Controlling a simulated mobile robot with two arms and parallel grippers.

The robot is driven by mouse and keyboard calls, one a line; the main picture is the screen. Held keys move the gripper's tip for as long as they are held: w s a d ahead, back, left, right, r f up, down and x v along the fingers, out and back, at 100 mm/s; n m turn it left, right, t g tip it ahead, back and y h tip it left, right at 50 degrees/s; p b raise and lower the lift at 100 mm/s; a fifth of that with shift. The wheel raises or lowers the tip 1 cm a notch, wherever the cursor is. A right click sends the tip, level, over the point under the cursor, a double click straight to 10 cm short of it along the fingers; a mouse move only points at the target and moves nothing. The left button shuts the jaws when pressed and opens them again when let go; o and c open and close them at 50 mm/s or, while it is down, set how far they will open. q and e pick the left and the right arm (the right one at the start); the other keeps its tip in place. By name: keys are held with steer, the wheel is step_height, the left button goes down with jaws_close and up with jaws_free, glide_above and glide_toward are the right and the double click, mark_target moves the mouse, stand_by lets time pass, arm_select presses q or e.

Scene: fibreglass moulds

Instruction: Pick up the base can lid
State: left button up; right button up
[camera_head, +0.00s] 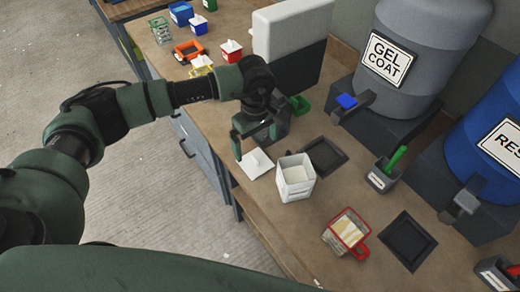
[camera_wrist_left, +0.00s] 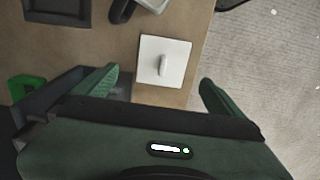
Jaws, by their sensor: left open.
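The white square lid (camera_head: 256,164) lies flat on the workbench near its front edge, just left of a white square can (camera_head: 295,177). In the left wrist view the lid (camera_wrist_left: 164,61) shows a pale raised handle at its middle. My left gripper (camera_head: 255,145) is above and just behind the lid. In the left wrist view its two fingers (camera_wrist_left: 158,88) are spread wide, with the lid ahead between them, apart from both. The gripper is empty. My right gripper is not in view.
A grey gel coat drum (camera_head: 425,50) and a blue drum (camera_head: 490,140) stand at the back right. A dark square tray (camera_head: 325,156) is behind the can. A red-framed container (camera_head: 346,233) stands nearer the front. A green piece (camera_head: 300,105) lies beside the gripper.

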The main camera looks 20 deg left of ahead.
mark_target(256, 160)
arm_select(q)
steer(key=shift+w+f, duration=0.15)
steer(key=shift+f, duration=0.2)
steer(key=shift+s+f+b, duration=0.3)
steer(key=shift+f, duration=0.35)
steer(key=shift+s+f+b, duration=0.3)
steer(key=shift+f, duration=0.35)
step_height(256, 160, down, 4)
steer(key=shift+w+f+b, duration=0.1)
steer(key=shift+b, duration=0.55)
steer(key=shift+f, duration=0.1)
steer(key=c, duration=1.3)
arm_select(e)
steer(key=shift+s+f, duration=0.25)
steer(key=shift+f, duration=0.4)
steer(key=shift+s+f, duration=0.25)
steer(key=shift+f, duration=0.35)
